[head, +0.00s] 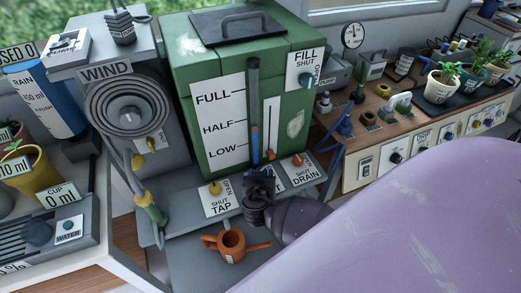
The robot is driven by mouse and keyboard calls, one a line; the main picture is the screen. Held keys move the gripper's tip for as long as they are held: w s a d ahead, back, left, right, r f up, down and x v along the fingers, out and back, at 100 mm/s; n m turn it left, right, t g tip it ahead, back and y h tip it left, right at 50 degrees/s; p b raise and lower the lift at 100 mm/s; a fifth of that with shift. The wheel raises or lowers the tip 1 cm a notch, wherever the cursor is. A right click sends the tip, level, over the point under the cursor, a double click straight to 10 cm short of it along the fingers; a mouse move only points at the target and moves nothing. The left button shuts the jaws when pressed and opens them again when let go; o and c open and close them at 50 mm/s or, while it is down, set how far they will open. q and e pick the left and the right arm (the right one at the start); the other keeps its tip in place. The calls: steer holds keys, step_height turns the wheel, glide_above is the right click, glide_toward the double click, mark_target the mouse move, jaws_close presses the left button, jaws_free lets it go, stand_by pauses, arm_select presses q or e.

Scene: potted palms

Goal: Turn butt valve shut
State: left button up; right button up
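The green water butt (240,70) stands in the middle with a level gauge marked full, half and low. My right gripper (260,178) is dark and reaches in from the right to the ledge in front of the butt. It covers most of a label (279,181) between the tap and drain labels. Any knob there is hidden, and I cannot tell whether the fingers are open or touching one. The yellow tap knob (215,188) is left of the gripper, the orange drain knob (298,160) right of it. A teal fill knob (304,80) is high on the butt.
An orange watering can (231,243) stands below the ledge, close under the gripper. A grey wind unit with a coiled hose (127,108) is left of the butt. A wooden bench (350,150) with tools and potted palms (443,83) is at right. My lilac arm fills the lower right.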

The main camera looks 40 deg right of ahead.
steer(key=shift+w+d, duration=0.1)
steer(key=c, duration=0.6)
steer(key=shift+f, duration=0.1)
